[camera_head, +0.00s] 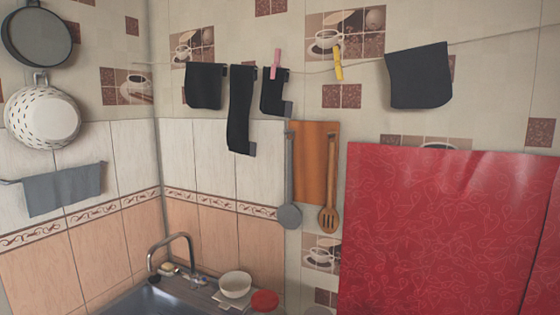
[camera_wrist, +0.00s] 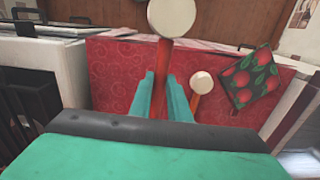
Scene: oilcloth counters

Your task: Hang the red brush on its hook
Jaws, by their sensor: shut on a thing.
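In the wrist view my gripper (camera_wrist: 161,78) has teal fingers closed around an orange-red handle (camera_wrist: 163,55). The handle rises above the fingertips to a round cream-white head (camera_wrist: 172,15) at the top edge. This looks like the red brush; its lower end is hidden behind the gripper body. A second, smaller thing with a round white head (camera_wrist: 201,82) and a short orange-red stem shows just right of the fingers. Neither my gripper nor the brush shows in the head view. I cannot make out which hook belongs to the brush.
In the head view, a grey ladle (camera_head: 290,214) and slotted wooden spoon (camera_head: 329,217) hang before a wooden board (camera_head: 309,155). A red patterned surface (camera_head: 440,230) fills the lower right. A sink (camera_head: 150,300) is lower left. A strawberry-patterned piece (camera_wrist: 250,80) is right in the wrist view.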

